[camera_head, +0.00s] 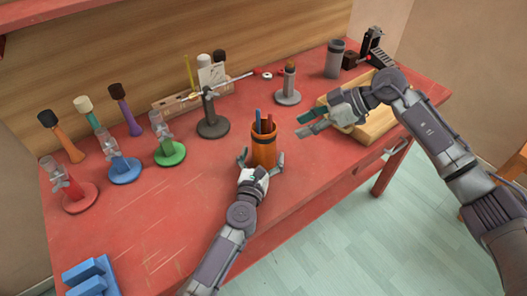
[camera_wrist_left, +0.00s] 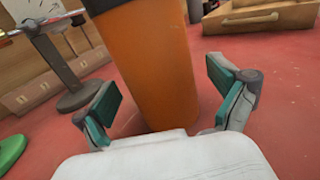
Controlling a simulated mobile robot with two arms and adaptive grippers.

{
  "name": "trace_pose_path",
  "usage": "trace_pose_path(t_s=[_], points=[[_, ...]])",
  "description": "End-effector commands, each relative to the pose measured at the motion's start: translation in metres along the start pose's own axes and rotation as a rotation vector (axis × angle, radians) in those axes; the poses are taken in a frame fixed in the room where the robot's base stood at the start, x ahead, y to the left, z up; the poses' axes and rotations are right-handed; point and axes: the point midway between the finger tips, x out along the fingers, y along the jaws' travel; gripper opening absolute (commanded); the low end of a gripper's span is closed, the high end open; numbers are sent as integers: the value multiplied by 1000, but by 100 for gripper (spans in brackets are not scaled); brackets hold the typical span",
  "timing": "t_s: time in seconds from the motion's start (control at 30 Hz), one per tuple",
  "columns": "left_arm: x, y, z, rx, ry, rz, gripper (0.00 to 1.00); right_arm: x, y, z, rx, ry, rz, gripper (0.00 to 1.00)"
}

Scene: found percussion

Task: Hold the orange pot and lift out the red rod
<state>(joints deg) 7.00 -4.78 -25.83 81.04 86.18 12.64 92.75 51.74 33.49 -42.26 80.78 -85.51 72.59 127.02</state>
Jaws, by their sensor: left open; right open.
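The orange pot (camera_head: 264,151) stands upright near the front edge of the red table, with a dark band near its top. A blue rod (camera_head: 257,117) and a dark red rod (camera_head: 269,123) stick up out of it. My left gripper (camera_head: 260,160) is open with its fingers on either side of the pot. In the left wrist view, the pot (camera_wrist_left: 150,65) stands between the open fingers (camera_wrist_left: 165,105), with gaps visible on both sides. My right gripper (camera_head: 302,125) is open and empty, to the right of the pot above the table.
A dark stand (camera_head: 212,124) with a horizontal rod is behind the pot, and a grey stand (camera_head: 288,94) is behind right. A wooden box (camera_head: 375,127) lies beyond my right gripper. Coloured stands and mallets line the left. The table (camera_head: 190,200) is clear left of the pot.

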Motion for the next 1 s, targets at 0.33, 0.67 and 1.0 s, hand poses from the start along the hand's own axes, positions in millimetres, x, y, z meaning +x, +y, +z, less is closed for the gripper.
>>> trace_pose_path(t_s=[0.33, 0.67, 1.0], points=[[12, 0, 0, 1, 0, 1, 96, 0, 0, 0, 0, 0, 0, 42], [12, 0, 0, 2, 0, 1, 60, 0, 0, 0, 0, 0, 0, 42], [12, 0, 0, 2, 0, 1, 24, 0, 0, 0, 0, 0, 0, 42]])
